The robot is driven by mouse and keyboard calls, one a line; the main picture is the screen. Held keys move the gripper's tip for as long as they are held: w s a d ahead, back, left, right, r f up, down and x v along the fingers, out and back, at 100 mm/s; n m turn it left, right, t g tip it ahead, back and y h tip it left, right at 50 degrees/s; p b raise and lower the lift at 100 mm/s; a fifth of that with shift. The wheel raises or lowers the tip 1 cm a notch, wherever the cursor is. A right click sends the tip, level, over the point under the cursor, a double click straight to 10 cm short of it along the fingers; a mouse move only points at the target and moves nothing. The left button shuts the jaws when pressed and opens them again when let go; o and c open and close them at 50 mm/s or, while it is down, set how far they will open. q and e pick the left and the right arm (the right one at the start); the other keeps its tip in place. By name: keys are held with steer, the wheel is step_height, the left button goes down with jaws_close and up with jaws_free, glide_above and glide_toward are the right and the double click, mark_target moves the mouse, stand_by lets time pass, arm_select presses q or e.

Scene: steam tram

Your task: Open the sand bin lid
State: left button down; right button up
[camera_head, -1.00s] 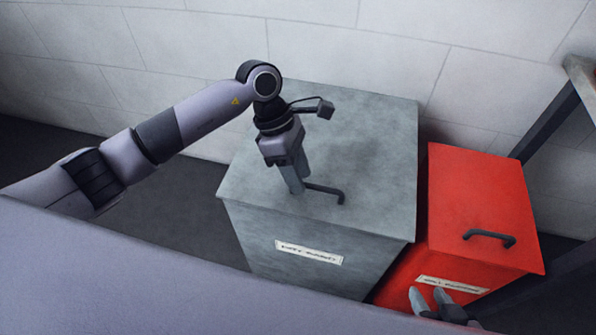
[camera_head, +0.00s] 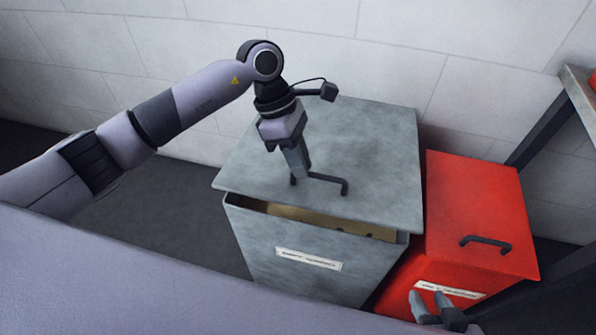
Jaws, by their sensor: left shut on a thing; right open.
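The grey bin (camera_head: 275,238) stands against the wall, with a white label on its front. Its grey lid (camera_head: 375,150) is raised at the front edge, and a gap shows a tan inside with some dark shapes. I cannot read the label clearly. A dark bar handle (camera_head: 330,180) sits on the lid. My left gripper (camera_head: 302,175) is shut on the left part of this handle, and its fingers hide that end. My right gripper (camera_head: 434,304) is open and empty in front of the red bin, low in the picture.
A red bin (camera_head: 465,200) with a dark handle (camera_head: 486,244) and a white label stands right beside the grey bin. A shelf or bench frame (camera_head: 548,122) rises at the right. The pale wall is close behind. Dark floor lies open at left.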

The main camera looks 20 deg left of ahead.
arm_select(q)
steer(key=w+r+p, duration=0.2)
steer(key=w+r, duration=0.7)
steer(key=r, duration=0.5)
steer(key=shift+r+p, duration=0.3)
steer(key=shift+p, duration=0.1)
steer(key=shift+a, duration=0.15)
steer(key=c, duration=1.4)
jaws_free()
steer(key=shift+w, duration=0.1)
steer(key=shift+o, duration=1.2)
steer(key=shift+w+f, duration=0.25)
steer(key=shift+w, duration=0.05)
steer(key=shift+r, duration=0.2)
steer(key=s+v, duration=0.1)
steer(key=v, duration=0.6)
steer(key=shift+w+r+p, duration=0.2)
steer(key=shift+w+p, duration=0.1)
steer(key=shift+p, duration=0.05)
